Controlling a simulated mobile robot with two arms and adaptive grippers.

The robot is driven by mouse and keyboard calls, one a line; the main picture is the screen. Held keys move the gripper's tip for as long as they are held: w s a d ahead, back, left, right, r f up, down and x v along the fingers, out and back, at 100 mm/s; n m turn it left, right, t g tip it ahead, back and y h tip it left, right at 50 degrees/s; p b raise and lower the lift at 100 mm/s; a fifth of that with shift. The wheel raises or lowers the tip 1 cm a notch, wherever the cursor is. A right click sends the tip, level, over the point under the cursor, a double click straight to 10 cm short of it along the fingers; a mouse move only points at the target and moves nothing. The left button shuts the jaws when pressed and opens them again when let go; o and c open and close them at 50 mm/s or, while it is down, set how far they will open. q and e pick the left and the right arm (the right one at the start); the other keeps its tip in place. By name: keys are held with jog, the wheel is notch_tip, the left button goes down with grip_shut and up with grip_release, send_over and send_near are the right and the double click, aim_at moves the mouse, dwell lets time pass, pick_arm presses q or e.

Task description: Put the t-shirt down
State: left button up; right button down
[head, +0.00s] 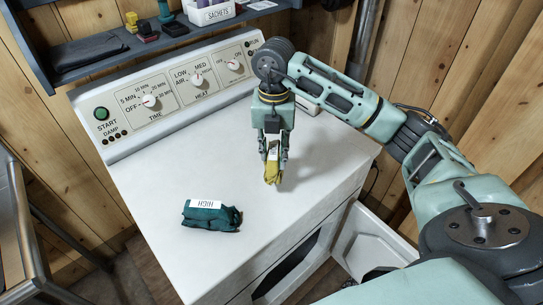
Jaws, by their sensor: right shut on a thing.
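My right gripper (275,158) points down over the white top of the dryer (215,165), right of the top's middle. It is shut on a small yellow cloth bundle with a pale label, taken to be the t-shirt (272,173). The bundle hangs upright between the fingers, partly hidden by them. I cannot tell whether its lower end touches the top. A dark green cloth bundle (224,217) with a white "HIGH" label lies on the dryer top, left of and nearer than the gripper. My left gripper is not in view.
The control panel (165,95) with knobs runs along the dryer's back. A shelf (98,62) above it holds a dark folded cloth and a "SACHETS" box (210,12). The dryer's door (366,240) hangs open at front right.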

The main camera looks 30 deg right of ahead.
notch_tip(320, 180, down, 4)
jog(key=shift+w+r+p, duration=0.1)
jog(key=shift+r+p, duration=0.1)
jog(key=shift+p, duration=0.7)
jog(key=shift+f, duration=0.3)
jog(key=shift+f, duration=0.2)
jog(key=c, duration=1.4)
grip_release()
jog(key=shift+r, duration=0.15)
